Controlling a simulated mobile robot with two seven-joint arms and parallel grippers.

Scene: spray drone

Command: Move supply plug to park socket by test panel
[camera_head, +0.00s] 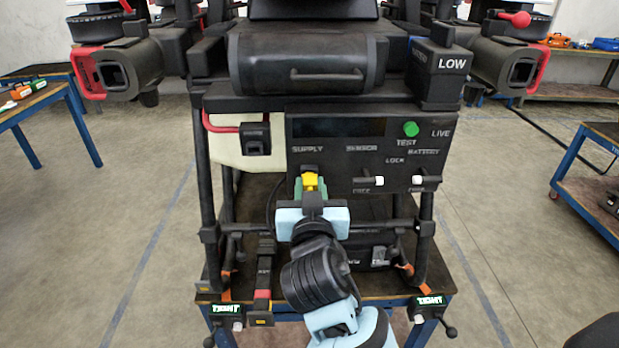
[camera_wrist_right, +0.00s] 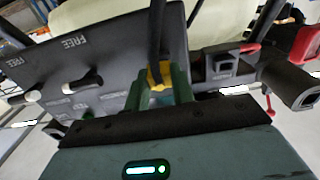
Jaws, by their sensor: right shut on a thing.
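My right gripper (camera_head: 311,188) is shut on the yellow supply plug (camera_head: 310,181), below the SUPPLY label at the lower left of the dark test panel (camera_head: 345,158). In the right wrist view the green fingers (camera_wrist_right: 166,92) close around the yellow plug (camera_wrist_right: 156,76), and a black cable rises from it. Whether the plug sits in a socket or is clear of the panel I cannot tell. A black square-mouthed socket (camera_head: 256,139), likely the park socket, is left of the panel against the cream tank. It also shows in the right wrist view (camera_wrist_right: 222,64). My left gripper is out of view.
The panel has a green button (camera_head: 411,129) and white-tipped levers (camera_head: 378,181). The drone's frame stands on a blue-legged table (camera_head: 380,297), with clamps marked TIGHT (camera_head: 226,308) at the front corners. A red tube (camera_head: 222,126) runs beside the tank (camera_head: 231,153).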

